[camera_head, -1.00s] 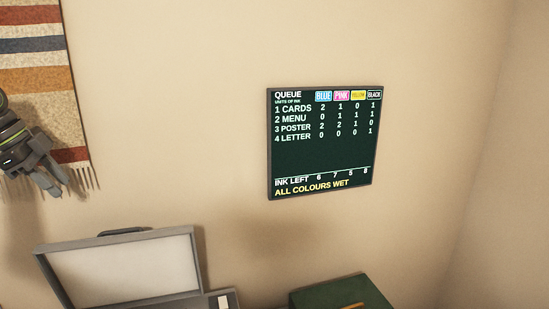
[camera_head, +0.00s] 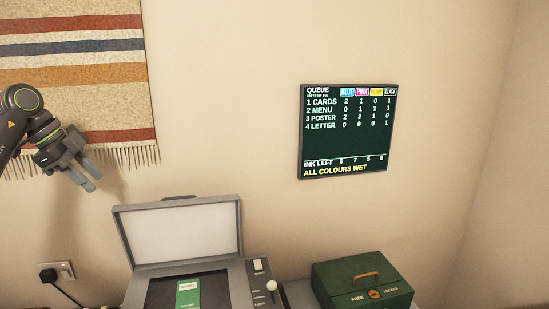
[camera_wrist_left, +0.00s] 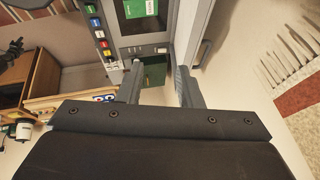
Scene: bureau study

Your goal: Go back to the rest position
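My left gripper (camera_head: 88,177) is raised at the left of the head view, in front of the wall and the striped hanging. Its two fingers are apart with nothing between them. In the left wrist view the gripper (camera_wrist_left: 159,68) also shows parted, empty fingers, with the grey machine and a green surface beyond.
A grey machine (camera_head: 238,285) with its lid (camera_head: 180,235) up holds a green card (camera_head: 188,291). A green box (camera_head: 362,282) stands to its right. A queue screen (camera_head: 346,145) and a striped hanging (camera_head: 75,75) are on the wall. A plug sits in a socket (camera_head: 66,268).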

